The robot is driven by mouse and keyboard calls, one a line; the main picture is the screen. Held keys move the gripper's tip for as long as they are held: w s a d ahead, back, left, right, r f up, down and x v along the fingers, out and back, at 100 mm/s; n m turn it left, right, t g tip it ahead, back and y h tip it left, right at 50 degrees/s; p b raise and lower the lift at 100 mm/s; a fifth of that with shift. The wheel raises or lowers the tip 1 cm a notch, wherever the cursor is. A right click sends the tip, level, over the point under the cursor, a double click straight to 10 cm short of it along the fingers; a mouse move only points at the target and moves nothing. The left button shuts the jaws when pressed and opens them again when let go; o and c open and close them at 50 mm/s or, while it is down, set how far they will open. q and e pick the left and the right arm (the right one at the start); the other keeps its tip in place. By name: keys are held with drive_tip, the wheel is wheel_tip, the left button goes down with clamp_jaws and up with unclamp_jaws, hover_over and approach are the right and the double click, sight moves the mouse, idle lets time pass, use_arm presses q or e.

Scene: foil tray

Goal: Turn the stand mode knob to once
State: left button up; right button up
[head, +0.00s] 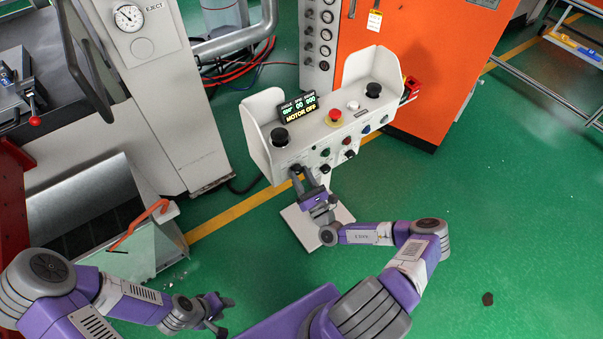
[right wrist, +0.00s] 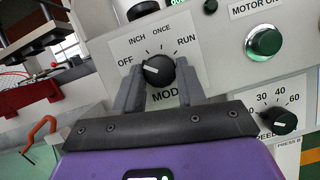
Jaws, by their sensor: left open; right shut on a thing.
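The stand (head: 318,128) is a white control box on a post, with buttons and knobs on its sloping front. Its black mode knob (right wrist: 158,70) sits below the labels OFF, INCH, ONCE and RUN in the right wrist view. The knob's white pointer line faces left and slightly up, toward OFF. My right gripper (head: 306,180) is at the lower left of the stand front, shut on the mode knob with one finger on each side. The grip also shows in the right wrist view (right wrist: 160,80). My left gripper (head: 222,312) is open and empty, low and away from the stand.
A lit display (head: 299,108) on the stand reads MOTOR OFF. A speed knob (right wrist: 279,121) and a green button (right wrist: 264,41) lie right of the mode knob. An orange cabinet (head: 440,60) stands behind, a grey machine (head: 165,110) left.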

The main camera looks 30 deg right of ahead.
drive_tip(key=m+h+p, duration=0.1)
drive_tip(key=m+p, duration=0.1)
drive_tip(key=m, duration=0.1)
drive_tip(key=m+g+h+p, duration=0.1)
drive_tip(key=m+h+p, duration=0.1)
drive_tip(key=m, duration=0.1)
drive_tip(key=m+h+p, duration=0.1)
drive_tip(key=m+p, duration=0.2)
drive_tip(key=m, duration=0.1)
drive_tip(key=shift+a+r+g+h, duration=0.3)
drive_tip(key=shift+a+g+h, duration=0.05)
drive_tip(key=shift+g+h, duration=0.05)
drive_tip(key=m+p, duration=0.1)
drive_tip(key=m, duration=0.1)
drive_tip(key=m+g+h+p, duration=0.1)
drive_tip(key=m+p, duration=0.1)
drive_tip(key=m, duration=0.1)
drive_tip(key=shift+r+g, duration=0.1)
drive_tip(key=shift+g, duration=0.2)
drive_tip(key=shift+a+m+g+p, duration=0.1)
drive_tip(key=shift+m+g+p, duration=0.4)
drive_tip(key=shift+m+p, duration=0.7)
drive_tip(key=o, duration=1.1)
drive_tip(key=shift+c, duration=0.2)
